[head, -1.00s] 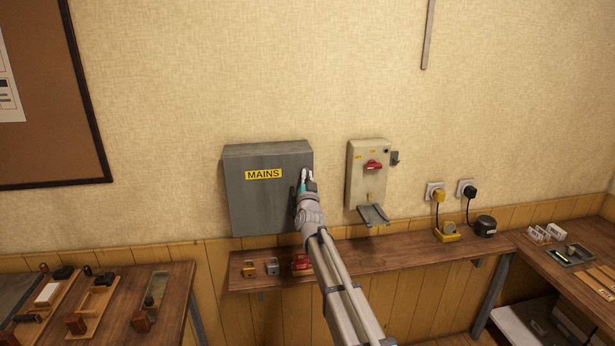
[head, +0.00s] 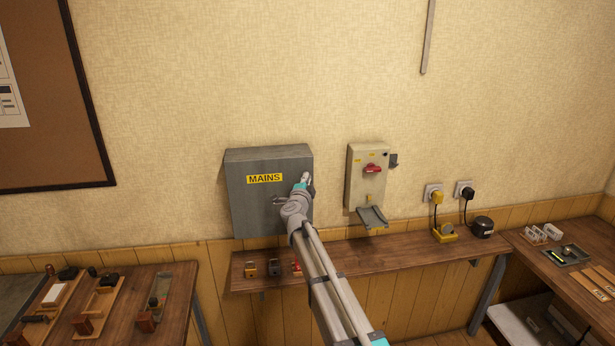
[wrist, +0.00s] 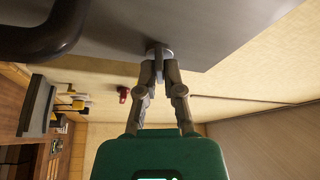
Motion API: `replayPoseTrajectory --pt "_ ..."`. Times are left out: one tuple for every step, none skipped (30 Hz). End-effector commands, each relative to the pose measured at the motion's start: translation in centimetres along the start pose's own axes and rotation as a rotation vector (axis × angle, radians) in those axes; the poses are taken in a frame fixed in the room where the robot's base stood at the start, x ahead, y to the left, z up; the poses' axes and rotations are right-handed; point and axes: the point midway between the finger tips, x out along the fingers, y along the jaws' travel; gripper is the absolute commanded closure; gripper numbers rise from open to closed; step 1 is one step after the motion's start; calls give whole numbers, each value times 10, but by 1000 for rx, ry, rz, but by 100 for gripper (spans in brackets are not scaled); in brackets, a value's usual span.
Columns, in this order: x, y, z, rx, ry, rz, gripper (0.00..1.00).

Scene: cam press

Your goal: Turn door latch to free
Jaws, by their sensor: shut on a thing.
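The grey MAINS box (head: 242,208) hangs on the wall, and its door looks closed. My gripper (head: 305,181) is at the right side of the door front. In the wrist view, my gripper (wrist: 159,66) is shut on the small door latch (wrist: 158,48) near the door's edge. The fingers cover part of the latch, so its exact angle is hard to tell. A dark curved handle (wrist: 48,38) shows close by on the door in the wrist view.
Plugs and sockets (head: 436,192) sit farther right.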

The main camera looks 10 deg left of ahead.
Motion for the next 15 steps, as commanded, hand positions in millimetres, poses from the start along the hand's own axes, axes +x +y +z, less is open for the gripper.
replayPoseTrajectory --pt "1 -4 -2 38 2 16 100" --pt "1 -4 -2 61 2 25 100" --pt "1 -4 -2 91 2 38 100" --pt "1 -3 -2 112 3 47 100" --pt "1 -3 -2 132 3 55 100" --pt "1 -3 -2 158 3 66 100" --pt "1 -3 -2 175 3 72 100" --pt "1 -3 -2 191 3 79 100" --pt "1 -3 -2 210 3 87 100" --pt "1 -2 -1 225 3 93 100" --pt "1 -2 -1 237 3 98 100" --pt "1 -2 -1 251 3 104 100" --pt "1 -2 -1 261 3 108 100" --pt "1 -2 -1 269 3 111 100" --pt "1 -2 -1 277 3 114 100"
